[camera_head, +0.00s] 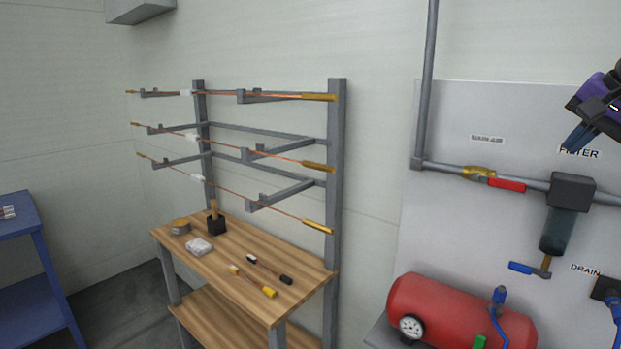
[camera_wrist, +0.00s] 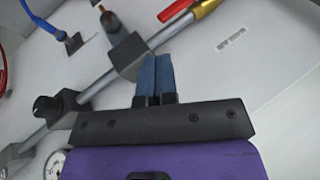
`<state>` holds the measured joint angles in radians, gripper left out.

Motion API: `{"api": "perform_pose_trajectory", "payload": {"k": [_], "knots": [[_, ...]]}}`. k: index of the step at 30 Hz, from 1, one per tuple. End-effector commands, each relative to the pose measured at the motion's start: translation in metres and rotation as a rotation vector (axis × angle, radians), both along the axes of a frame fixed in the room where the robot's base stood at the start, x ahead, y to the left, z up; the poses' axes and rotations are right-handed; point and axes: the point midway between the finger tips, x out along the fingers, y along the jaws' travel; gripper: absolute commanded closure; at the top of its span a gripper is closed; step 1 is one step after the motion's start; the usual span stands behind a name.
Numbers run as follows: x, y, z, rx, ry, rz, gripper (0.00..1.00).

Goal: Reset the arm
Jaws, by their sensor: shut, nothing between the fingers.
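My gripper (camera_head: 574,138) is at the upper right of the head view, in front of the grey panel and above the filter. In the wrist view my gripper (camera_wrist: 155,66) shows its two blue fingers pressed together with nothing between them. The filter (camera_head: 556,228) hangs below a grey block on the pipe, and the block also shows in the wrist view (camera_wrist: 128,54) just beyond the fingertips. I cannot tell whether they touch.
A red-handled valve (camera_head: 506,184) sits on the pipe, and a blue-handled drain valve (camera_head: 527,268) is below the filter. A red tank (camera_head: 450,312) stands lower right. A wooden workbench (camera_head: 215,277) with tools and a rod rack (camera_head: 338,200) is at left centre. A blue shelf (camera_head: 22,222) is far left.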

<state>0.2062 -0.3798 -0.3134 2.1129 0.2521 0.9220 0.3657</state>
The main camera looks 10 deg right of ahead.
Motion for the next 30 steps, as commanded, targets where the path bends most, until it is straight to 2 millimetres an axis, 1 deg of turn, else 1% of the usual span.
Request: {"api": "perform_pose_trajectory", "payload": {"k": [1,2,3,5,6,9,12,15,18,21,30], "knots": [[-0.007,0.018,-0.004,-0.025,0.003,0.059,1.0],[-0.011,0.03,-0.008,-0.046,0.008,0.104,1.0],[-0.019,0.047,-0.014,-0.08,0.014,0.17,1.0],[-0.033,0.074,-0.024,-0.139,0.025,0.28,1.0],[-0.044,0.09,-0.032,-0.181,0.031,0.354,1.0],[-0.071,0.126,-0.053,-0.29,0.048,0.53,1.0],[-0.095,0.151,-0.073,-0.392,0.06,0.676,1.0],[-0.113,0.165,-0.088,-0.468,0.071,0.78,1.0],[-0.123,0.172,-0.097,-0.514,0.077,0.837,1.0],[-0.126,0.174,-0.1,-0.529,0.081,0.855,1.0],[-0.126,0.174,-0.1,-0.529,0.081,0.855,1.0]]}}
